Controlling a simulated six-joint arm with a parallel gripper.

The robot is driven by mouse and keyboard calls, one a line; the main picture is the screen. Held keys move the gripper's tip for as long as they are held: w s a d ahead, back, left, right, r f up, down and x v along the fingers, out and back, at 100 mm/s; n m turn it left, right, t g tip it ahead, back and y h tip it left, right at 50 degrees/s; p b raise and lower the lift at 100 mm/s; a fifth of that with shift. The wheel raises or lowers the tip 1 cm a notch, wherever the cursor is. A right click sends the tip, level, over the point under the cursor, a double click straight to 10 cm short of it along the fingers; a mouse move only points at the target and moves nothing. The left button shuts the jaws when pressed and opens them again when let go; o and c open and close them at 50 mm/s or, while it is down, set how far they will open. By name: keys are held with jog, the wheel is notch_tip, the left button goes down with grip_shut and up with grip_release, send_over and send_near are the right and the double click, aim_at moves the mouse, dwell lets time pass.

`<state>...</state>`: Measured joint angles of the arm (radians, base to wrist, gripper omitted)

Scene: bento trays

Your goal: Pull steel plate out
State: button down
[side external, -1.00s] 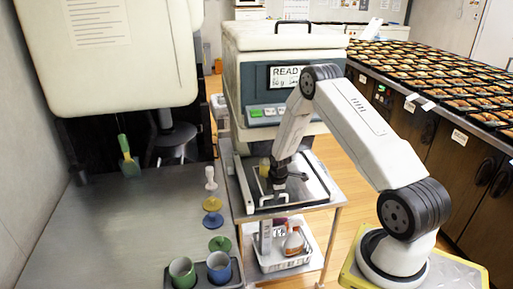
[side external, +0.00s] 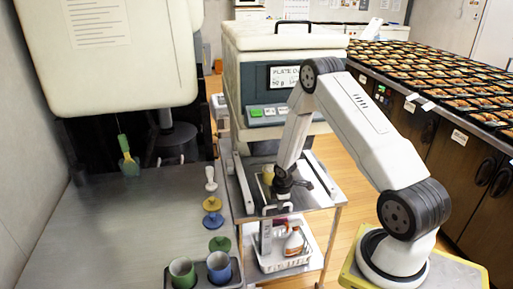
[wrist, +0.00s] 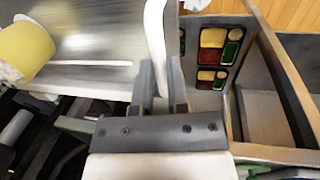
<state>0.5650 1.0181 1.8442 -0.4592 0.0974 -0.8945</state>
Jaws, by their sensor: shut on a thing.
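The steel plate (wrist: 95,45) is a flat, brushed metal sheet at upper left in the wrist view. A pale upright handle (wrist: 155,40) stands at its edge, between my fingers. My gripper (wrist: 161,88) is shut on this handle. In the side view my gripper (side external: 284,188) is low over the front of the steel cart, at a looped handle (side external: 278,208). A yellow cylinder (wrist: 24,52) stands on the plate. Most of the plate is hidden by my gripper and the machine's frame in the side view.
A pale machine with a lit panel (side external: 268,106) stands behind the cart. A white basket (side external: 284,258) with bottles is on the lower shelf. Coloured pieces and two cups (side external: 219,267) are on the bench at left. Bento trays (side external: 440,82) fill the right counter.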

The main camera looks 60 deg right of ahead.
jog(key=c, duration=0.6)
grip_release()
jog(key=shift+r, duration=0.2)
jog(key=shift+s+a+r, duration=0.15)
jog(key=shift+s+r, duration=0.05)
jog(key=shift+r, duration=1)
jog(key=shift+s+a+r, duration=0.15)
jog(key=shift+a+r, duration=0.05)
jog(key=shift+r, duration=1.05)
jog(key=shift+s+a+r, duration=0.15)
jog(key=shift+s+r, duration=0.05)
jog(key=shift+r, duration=1)
